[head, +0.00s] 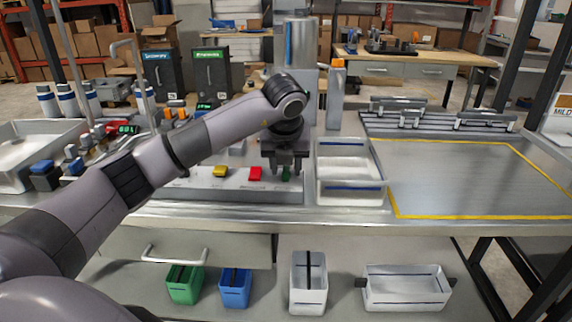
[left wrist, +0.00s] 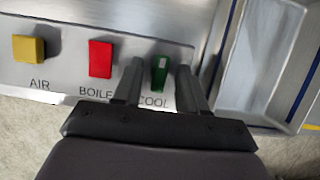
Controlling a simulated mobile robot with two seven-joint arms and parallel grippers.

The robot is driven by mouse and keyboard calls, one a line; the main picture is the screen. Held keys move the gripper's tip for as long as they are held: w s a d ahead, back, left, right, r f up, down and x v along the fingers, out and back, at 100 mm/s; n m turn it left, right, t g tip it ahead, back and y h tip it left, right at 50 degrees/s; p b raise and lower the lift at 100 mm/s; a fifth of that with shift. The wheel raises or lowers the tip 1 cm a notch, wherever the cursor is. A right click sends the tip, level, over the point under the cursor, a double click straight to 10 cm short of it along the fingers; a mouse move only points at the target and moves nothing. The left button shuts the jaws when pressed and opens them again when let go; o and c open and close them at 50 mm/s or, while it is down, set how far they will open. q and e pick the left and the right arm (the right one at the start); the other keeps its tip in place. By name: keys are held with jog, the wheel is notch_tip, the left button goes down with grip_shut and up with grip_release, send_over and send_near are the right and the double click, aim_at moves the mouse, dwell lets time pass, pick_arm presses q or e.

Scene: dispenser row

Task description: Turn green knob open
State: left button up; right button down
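The green knob (left wrist: 160,72) sits on the panel above the label COOL, at the right end of the knob row. It also shows in the head view (head: 286,174). My left gripper (left wrist: 159,70) is open, with one finger on each side of the green knob. I cannot tell whether the fingers touch it. A red knob (left wrist: 101,58) labelled BOILE and a yellow knob (left wrist: 29,48) labelled AIR sit to its left on the same panel (left wrist: 60,75). My right gripper is not in view.
A white tray (head: 350,192) stands just right of the knob panel. A yellow-outlined area (head: 470,180) on the bench is clear. Green (head: 185,284), blue (head: 235,287) and white (head: 309,283) bins stand on the lower shelf. Bottles and a sink are at left.

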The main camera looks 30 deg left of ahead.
pick_arm(q)
jog(key=v, duration=0.7)
jog(key=shift+b, duration=0.3)
jog(key=shift+r, duration=0.1)
